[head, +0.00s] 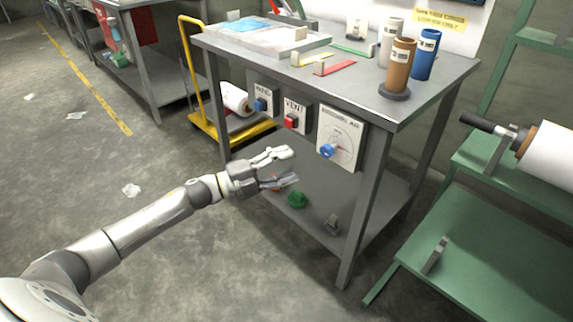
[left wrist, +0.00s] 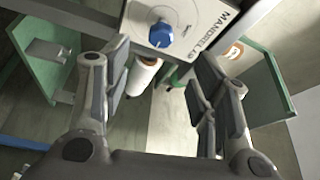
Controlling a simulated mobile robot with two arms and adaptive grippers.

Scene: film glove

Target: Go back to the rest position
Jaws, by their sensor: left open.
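My left gripper (head: 284,168) is open and empty. In the head view it is held out in front of the grey workbench (head: 420,92), left of and below the dial panel (head: 340,137). In the left wrist view its two fingers (left wrist: 158,95) are spread wide, with the panel's blue knob (left wrist: 160,34) ahead and a little above the gap between them. The fingers look apart from the knob. The same blue knob (head: 327,151) shows in the head view. My right gripper is in neither view.
Brown (head: 400,68), white and blue cylinders stand on top. A green rack (head: 470,230) with a white roll (head: 553,155) is at right. A yellow cart (head: 200,120) stands behind. Floor at left is mostly clear.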

